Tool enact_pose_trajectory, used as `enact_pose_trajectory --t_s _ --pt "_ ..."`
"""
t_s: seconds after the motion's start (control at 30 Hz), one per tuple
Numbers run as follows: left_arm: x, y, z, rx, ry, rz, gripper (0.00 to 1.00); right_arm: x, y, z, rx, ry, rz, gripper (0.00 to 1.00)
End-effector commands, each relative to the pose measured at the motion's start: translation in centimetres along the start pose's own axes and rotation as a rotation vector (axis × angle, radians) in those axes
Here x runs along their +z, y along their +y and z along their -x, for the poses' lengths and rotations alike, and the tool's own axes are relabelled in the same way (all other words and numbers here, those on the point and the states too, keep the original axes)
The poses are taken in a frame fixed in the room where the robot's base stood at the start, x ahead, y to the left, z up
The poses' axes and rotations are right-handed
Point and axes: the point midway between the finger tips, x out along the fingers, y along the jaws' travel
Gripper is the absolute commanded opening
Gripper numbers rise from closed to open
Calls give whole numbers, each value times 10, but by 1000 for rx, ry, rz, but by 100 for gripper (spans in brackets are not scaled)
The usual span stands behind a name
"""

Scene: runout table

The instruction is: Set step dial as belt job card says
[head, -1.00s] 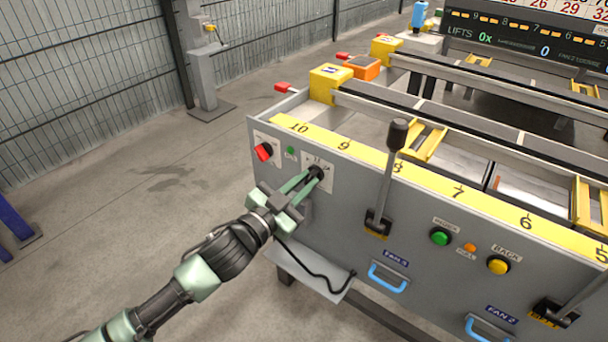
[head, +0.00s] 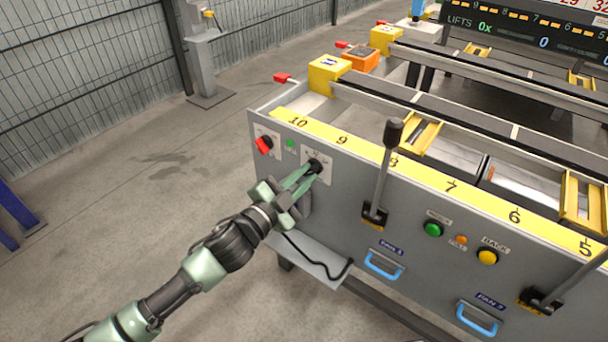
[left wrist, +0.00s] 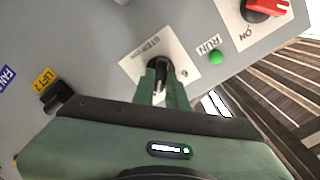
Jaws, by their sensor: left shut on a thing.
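The step dial (head: 315,165) is a black knob on a white plate on the grey front panel, under the yellow scale near the 10 end. My left gripper (head: 312,170) is shut on the dial knob. In the left wrist view the knob (left wrist: 158,68) sits between the green fingers of my left gripper (left wrist: 160,88). The white dial plate (left wrist: 133,66) there reads STEP, with a 6 visible at one side; the other marks are hidden or too small. The job card cannot be made out. My right gripper is not in view.
A red switch (head: 264,145) and green RUN lamp (head: 290,143) sit left of the dial. A tall black-knobbed lever (head: 384,175) stands to its right, then green (head: 433,229) and yellow (head: 487,257) buttons. A grey shelf (head: 305,262) with a black cable lies below.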

Motion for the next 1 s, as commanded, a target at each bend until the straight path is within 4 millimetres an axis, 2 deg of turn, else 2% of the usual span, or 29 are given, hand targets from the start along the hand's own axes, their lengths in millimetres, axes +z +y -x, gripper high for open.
enact_pose_trajectory --t_s 0.23,0.27,0.3,0.33,0.67,0.8,0.9,1.0 --pt "0 2 0 2 0 1 0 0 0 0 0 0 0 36" --pt "0 2 0 2 0 2 19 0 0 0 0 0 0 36" --pt "0 2 0 2 0 2 30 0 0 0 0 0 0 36" --pt "0 1 0 2 0 2 35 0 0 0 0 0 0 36" --pt "0 0 2 1 -1 1 35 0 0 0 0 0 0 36" --pt "1 1 17 2 -3 2 35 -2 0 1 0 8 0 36" --pt "1 1 35 3 -3 2 35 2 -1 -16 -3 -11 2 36" --pt "1 1 53 4 -3 3 35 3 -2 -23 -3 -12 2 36"
